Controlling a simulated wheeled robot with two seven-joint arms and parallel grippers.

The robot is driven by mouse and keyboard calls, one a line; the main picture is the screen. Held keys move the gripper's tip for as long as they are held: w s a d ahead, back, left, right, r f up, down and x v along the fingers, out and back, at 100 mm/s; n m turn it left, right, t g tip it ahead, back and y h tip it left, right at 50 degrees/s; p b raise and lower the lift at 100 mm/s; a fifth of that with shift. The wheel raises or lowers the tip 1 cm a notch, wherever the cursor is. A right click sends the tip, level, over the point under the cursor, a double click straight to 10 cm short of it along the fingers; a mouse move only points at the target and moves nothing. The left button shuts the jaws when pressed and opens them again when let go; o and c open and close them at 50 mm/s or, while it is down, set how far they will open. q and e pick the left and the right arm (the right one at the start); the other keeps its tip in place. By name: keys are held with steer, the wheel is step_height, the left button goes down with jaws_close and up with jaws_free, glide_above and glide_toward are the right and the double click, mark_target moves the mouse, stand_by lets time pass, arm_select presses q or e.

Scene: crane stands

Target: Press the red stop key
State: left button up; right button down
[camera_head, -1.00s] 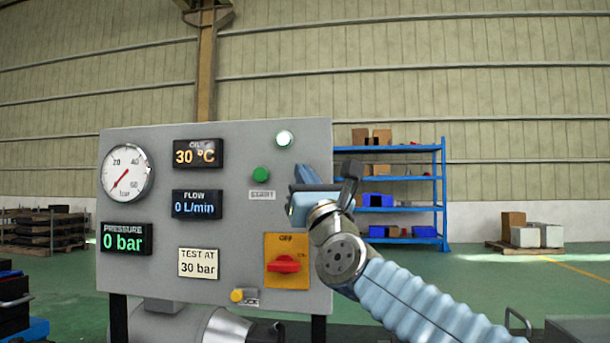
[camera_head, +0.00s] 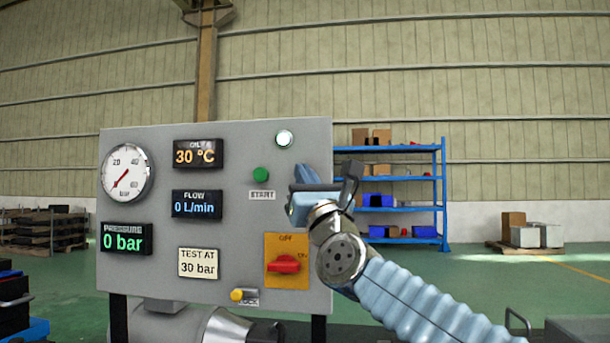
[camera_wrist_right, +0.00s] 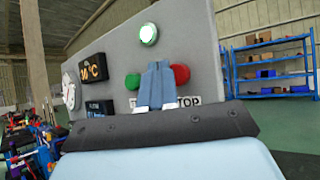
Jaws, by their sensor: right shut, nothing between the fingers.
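The red stop key (camera_wrist_right: 180,74) shows in the right wrist view on the grey panel (camera_head: 228,225), above a label of which "TOP" can be read. In the head view my right gripper hides it. My right gripper (camera_wrist_right: 157,70) is shut and empty. Its fingertips appear in front of the panel between the green start key (camera_wrist_right: 132,81) and the red key, overlapping the red key's left edge; I cannot tell whether they touch it. In the head view the right gripper (camera_head: 292,195) is at the panel's right side. My left gripper is not in view.
The green start key (camera_head: 261,174) and a lit white lamp (camera_head: 284,138) are close by. A red rotary switch (camera_head: 284,264) on a yellow plate and a yellow knob (camera_head: 237,295) sit lower. A blue shelf (camera_head: 443,195) stands behind, to the right.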

steer(key=shift+w, duration=0.15)
steer(key=shift+w, duration=0.25)
steer(key=shift+w+d, duration=0.15)
steer(key=shift+w, duration=0.35)
stand_by(0.9)
steer(key=shift+s+b, duration=0.1)
steer(key=shift+b, duration=0.2)
steer(key=shift+s+b, duration=0.3)
steer(key=shift+s, duration=0.5)
steer(key=shift+s, duration=0.1)
steer(key=shift+s+a+b, duration=0.2)
steer(key=shift+s, duration=0.6)
steer(key=shift+s+a+b, duration=0.15)
steer(key=shift+s+a, duration=0.1)
steer(key=shift+s, duration=0.5)
steer(key=shift+s+a+b, duration=0.2)
steer(key=shift+s, duration=0.6)
